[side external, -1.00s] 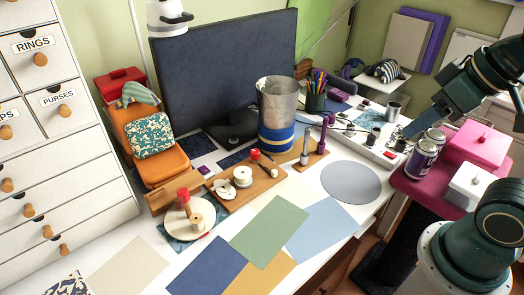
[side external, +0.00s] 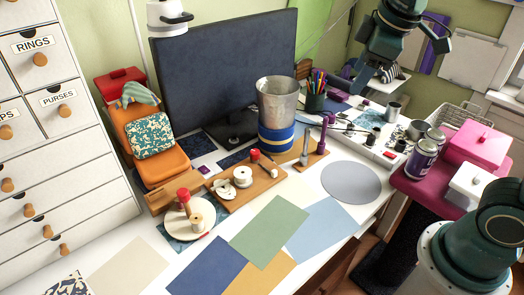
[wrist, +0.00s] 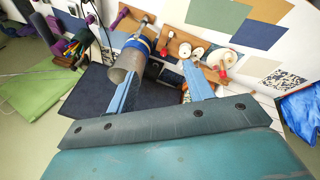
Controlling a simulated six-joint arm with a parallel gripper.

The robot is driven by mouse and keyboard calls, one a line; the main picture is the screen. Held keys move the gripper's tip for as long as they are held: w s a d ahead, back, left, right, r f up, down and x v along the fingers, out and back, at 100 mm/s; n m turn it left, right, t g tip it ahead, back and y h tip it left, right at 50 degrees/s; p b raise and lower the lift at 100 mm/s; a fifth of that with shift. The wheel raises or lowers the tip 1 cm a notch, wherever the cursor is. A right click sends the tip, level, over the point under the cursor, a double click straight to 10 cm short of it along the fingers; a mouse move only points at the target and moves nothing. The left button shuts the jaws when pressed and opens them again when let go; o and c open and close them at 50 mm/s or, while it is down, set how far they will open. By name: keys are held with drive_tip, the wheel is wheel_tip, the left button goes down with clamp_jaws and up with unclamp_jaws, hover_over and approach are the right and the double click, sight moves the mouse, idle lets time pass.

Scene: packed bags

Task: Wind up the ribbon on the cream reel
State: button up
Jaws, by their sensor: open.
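The reel area (wrist: 226,56) shows small at the upper right of the wrist view. My gripper (side external: 372,82) is high above the far right of the desk, well away from the reel. Its two blue fingers are spread apart in the wrist view (wrist: 162,85), with nothing held between them.
White spools (side external: 243,177) sit on a wooden board beside the reel. A tall metal cylinder (side external: 277,100), a pen cup (side external: 316,98) and a dark monitor (side external: 222,70) stand behind. Coloured sheets (side external: 270,232) lie flat in front.

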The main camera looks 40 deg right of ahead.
drive_tip(key=w+a+f+n, duration=0.15)
drive_tip(key=w+n, duration=0.25)
drive_tip(key=w, duration=0.6)
drive_tip(key=n+g+h, duration=0.3)
drive_tip(key=n, duration=0.9)
hover_over(255, 151)
drive_tip(key=s+a, duration=0.2)
drive_tip(key=a, duration=0.3)
wheel_tip(255, 151, down, 22)
drive_tip(key=shift+a+f, duration=0.2)
drive_tip(key=x, duration=1.3)
drive_tip(key=shift+w+d+f, duration=0.25)
drive_tip(key=shift+w+f, duration=0.05)
drive_tip(key=shift+c, duration=0.4)
drive_tip(key=c, duration=0.9)
